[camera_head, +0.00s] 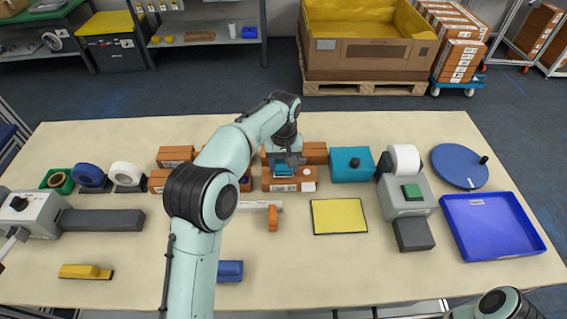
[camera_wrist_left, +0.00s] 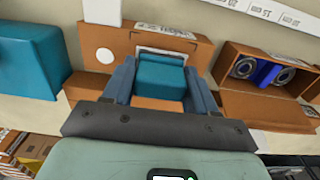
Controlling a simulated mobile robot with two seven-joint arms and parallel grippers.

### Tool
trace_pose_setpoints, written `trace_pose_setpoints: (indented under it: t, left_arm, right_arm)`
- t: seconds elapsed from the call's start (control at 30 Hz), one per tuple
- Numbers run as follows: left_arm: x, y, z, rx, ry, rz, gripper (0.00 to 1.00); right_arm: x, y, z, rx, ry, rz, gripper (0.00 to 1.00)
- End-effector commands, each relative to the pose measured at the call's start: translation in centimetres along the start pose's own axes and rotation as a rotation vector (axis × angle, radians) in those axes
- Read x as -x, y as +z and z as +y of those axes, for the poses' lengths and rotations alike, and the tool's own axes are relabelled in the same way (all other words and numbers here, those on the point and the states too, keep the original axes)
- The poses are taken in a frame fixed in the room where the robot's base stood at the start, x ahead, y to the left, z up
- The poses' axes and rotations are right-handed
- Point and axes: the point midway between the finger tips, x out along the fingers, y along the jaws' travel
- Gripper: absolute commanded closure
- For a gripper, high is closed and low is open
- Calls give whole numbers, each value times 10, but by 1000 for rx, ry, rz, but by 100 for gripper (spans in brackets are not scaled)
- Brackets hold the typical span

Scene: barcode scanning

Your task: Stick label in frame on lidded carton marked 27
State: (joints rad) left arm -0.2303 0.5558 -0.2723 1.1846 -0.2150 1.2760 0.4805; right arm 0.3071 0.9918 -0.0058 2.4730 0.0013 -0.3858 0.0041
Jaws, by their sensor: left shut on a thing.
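My left gripper (camera_head: 284,168) is over a brown carton (camera_head: 307,185) in the middle of the table. In the left wrist view, the gripper (camera_wrist_left: 161,80) is shut on a teal block (camera_wrist_left: 160,73), with a finger on each side. The block is right at a white-edged patch on the carton (camera_wrist_left: 124,45) and covers most of it; I cannot tell whether they touch. A white round spot (camera_wrist_left: 105,56) is on the carton beside the patch. No number 27 is readable, and any label under the block is hidden. My right gripper is out of view.
A teal box with a black knob (camera_head: 351,164) stands right of the carton. An open carton (camera_wrist_left: 270,63) holding dark rings and a blue piece is on its other side. A yellow mat (camera_head: 339,216), grey label machine (camera_head: 405,196) and blue tray (camera_head: 490,226) lie to the right.

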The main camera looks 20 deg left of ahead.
Motion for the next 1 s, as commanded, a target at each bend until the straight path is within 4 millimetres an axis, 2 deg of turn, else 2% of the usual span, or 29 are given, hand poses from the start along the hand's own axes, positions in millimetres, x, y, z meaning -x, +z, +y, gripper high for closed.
trace_pose_setpoints:
  t: [1.0]
  left_arm:
    - [-9,0,0,0,0,0,77]
  right_arm:
    - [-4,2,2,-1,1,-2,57]
